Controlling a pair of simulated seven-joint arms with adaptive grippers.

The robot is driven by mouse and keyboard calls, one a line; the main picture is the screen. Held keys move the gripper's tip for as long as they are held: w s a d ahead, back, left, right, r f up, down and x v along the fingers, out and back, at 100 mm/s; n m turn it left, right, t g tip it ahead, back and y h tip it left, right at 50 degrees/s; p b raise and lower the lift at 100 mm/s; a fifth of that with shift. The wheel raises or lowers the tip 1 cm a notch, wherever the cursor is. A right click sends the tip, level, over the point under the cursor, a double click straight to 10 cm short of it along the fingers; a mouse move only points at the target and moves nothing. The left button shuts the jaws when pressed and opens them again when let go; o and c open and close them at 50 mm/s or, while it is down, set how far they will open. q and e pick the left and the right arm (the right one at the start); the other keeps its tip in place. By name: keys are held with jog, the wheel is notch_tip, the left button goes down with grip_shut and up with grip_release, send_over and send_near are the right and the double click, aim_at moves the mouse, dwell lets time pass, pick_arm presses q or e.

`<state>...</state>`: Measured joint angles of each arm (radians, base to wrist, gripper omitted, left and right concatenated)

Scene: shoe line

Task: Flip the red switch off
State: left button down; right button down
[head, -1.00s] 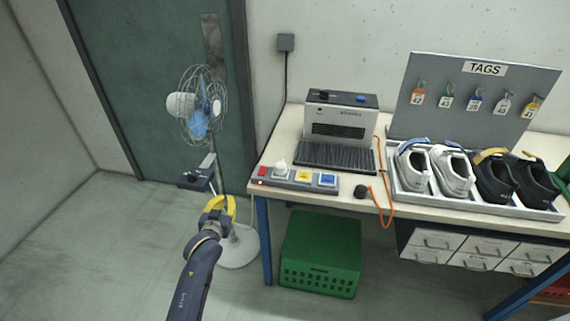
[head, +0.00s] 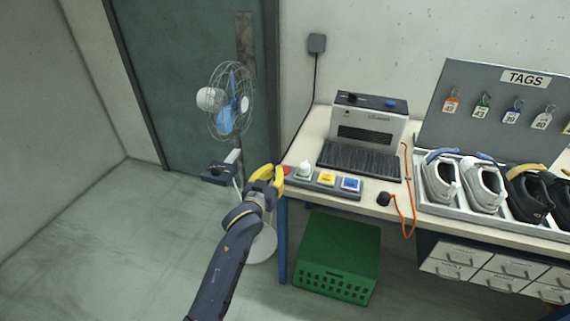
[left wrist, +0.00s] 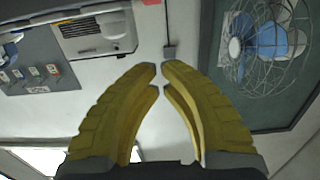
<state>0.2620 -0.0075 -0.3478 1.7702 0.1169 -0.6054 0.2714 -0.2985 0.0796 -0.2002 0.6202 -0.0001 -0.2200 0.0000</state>
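The red switch (head: 287,170) is at the left end of a grey switch strip (head: 316,186) on the bench's front left edge. In the head view my left gripper's yellow fingers partly cover it, and I cannot tell its position or whether they touch. A red patch (left wrist: 152,2), likely this switch, shows at the top edge of the left wrist view. My left gripper (head: 275,172) is just left of the strip, empty. In the left wrist view its fingertips (left wrist: 160,70) nearly meet, with only a thin gap. My right gripper is not in view.
White, yellow (head: 327,179) and blue (head: 350,184) switches sit along the strip. A brush machine (head: 366,120) stands behind it. A fan (head: 230,105) stands left of the bench. A green crate (head: 338,255) is below. A shoe tray (head: 440,207) is to the right.

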pick_arm(q)
send_over(285, 170)
jog(key=shift+s+a+f, duration=0.25)
jog(key=shift+s, duration=0.2)
jog(key=shift+w+d+f, duration=0.1)
jog(key=shift+w+f, duration=0.05)
jog(key=shift+f, duration=0.35)
jog(key=shift+w+f, duration=0.15)
jog(key=shift+f, duration=0.35)
jog(key=shift+w+f, duration=0.2)
jog(key=shift+f, duration=0.85)
jog(key=shift+d, duration=0.1)
